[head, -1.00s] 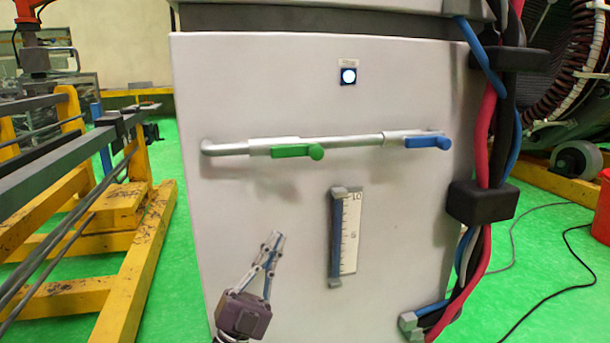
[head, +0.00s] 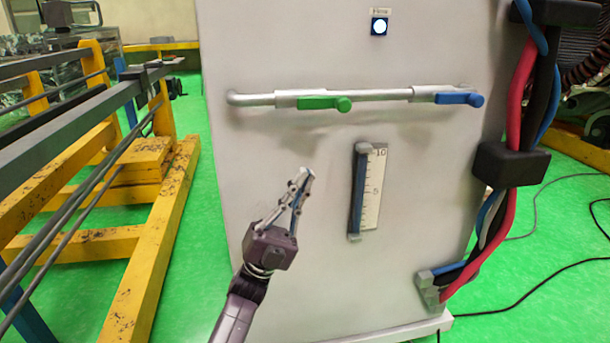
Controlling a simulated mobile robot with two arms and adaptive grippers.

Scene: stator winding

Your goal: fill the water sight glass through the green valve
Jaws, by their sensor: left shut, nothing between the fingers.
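The green valve (head: 325,103) is a green lever on the left part of a grey horizontal pipe on the white cabinet. Its lever lies along the pipe, knob to the right. My left gripper (head: 304,174) is shut and empty, pointing up, below the green valve and left of the sight glass, apart from both in the picture. My right gripper is not in view.
A blue valve (head: 459,98) lies along the pipe's right end. A lit button (head: 379,26) sits above. Thick cables (head: 520,120) run down the cabinet's right side. A yellow frame (head: 160,230) with grey rails stands at left. Green floor lies between it and the cabinet.

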